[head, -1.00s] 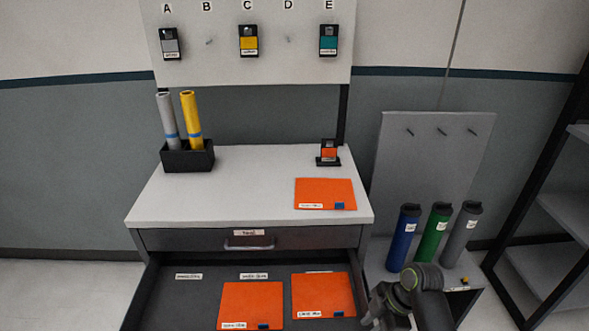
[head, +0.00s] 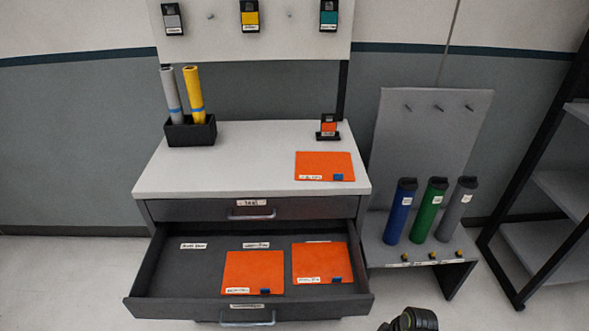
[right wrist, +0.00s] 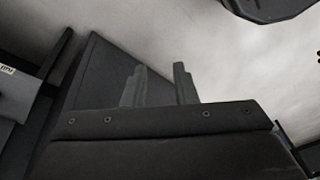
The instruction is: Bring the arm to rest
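In the right wrist view, the two fingers of my right gripper (right wrist: 159,80) stand apart with nothing between them, so it is open and empty. In the head view only a dark rounded part of my right arm (head: 412,319) shows at the bottom edge, right of the open drawer (head: 180,280). The fingers do not show there. My left arm and gripper are in neither view.
The open drawer holds two orange sheets (head: 252,272). Another orange sheet (head: 324,165) lies on the white cabinet top (head: 250,160). A low stand with blue (head: 400,212), green (head: 430,212) and grey (head: 457,212) tubes is at right. Bare floor lies in front of it.

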